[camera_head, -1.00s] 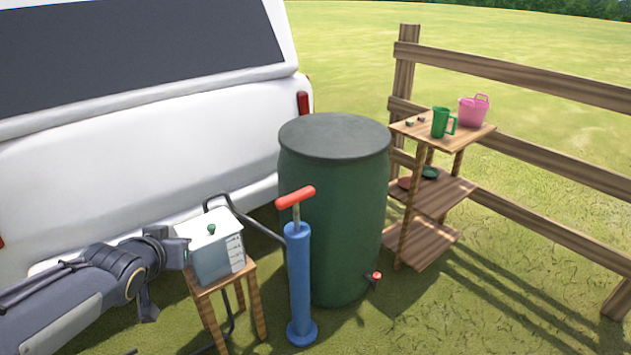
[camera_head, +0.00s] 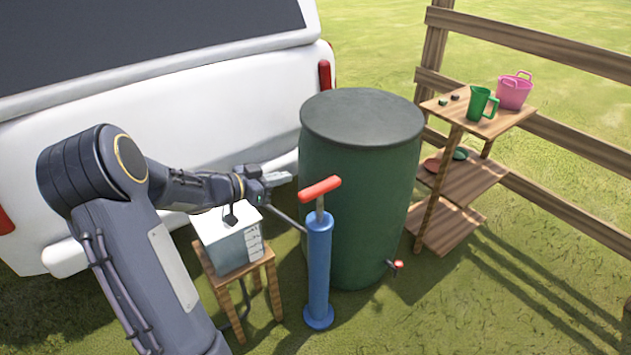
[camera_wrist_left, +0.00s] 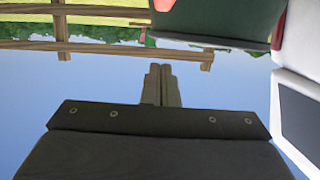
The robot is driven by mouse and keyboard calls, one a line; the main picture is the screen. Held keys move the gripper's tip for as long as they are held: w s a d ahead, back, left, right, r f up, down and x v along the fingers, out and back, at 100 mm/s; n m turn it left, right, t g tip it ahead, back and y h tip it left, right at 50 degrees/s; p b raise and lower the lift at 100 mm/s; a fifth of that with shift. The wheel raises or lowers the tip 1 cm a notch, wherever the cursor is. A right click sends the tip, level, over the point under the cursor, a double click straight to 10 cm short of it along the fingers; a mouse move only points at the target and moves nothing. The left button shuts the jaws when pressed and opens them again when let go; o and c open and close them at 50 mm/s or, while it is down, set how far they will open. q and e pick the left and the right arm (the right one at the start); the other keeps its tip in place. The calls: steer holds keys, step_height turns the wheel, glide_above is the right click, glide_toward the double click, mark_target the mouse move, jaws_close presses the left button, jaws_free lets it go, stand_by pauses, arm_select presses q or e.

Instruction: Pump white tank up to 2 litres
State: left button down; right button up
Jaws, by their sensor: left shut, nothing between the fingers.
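The white tank (camera_head: 232,248) with level marks on its side stands on a small wooden stool (camera_head: 238,285). The blue pump (camera_head: 318,265) stands upright on the grass to its right. Its red T-handle (camera_head: 320,188) is on a short rod just above the cylinder. My left gripper (camera_head: 279,178) is shut and empty, above and behind the tank, with its tips a little left of the red handle and apart from it in the picture. The shut fingers (camera_wrist_left: 161,85) also show in the left wrist view, with a red part at its top edge. My right gripper is not in view.
A green barrel (camera_head: 358,190) with a red tap (camera_head: 398,265) stands behind the pump. A wooden shelf (camera_head: 462,185) holds a green jug (camera_head: 482,104) and a pink basket (camera_head: 514,91). A white vehicle (camera_head: 180,130) is behind the tank. Open grass lies in front.

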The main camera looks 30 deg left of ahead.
arm_select(q)
steer(key=b, duration=0.2)
glide_above(312, 189)
steer(key=f, duration=0.2)
steer(key=shift+w+d+f, duration=0.1)
steer(key=shift+w+f, duration=0.15)
steer(key=shift+f, duration=0.1)
steer(key=f, duration=0.2)
steer(key=shift+s+f+b, duration=0.2)
steer(key=shift+f+b, duration=0.1)
steer(key=shift+f, duration=0.6)
step_height(312, 189, down, 10)
steer(key=b, duration=0.4)
steer(key=shift+r+b, duration=0.1)
steer(key=shift+b, duration=0.3)
steer(key=shift+s, duration=0.1)
steer(key=shift+r, duration=0.1)
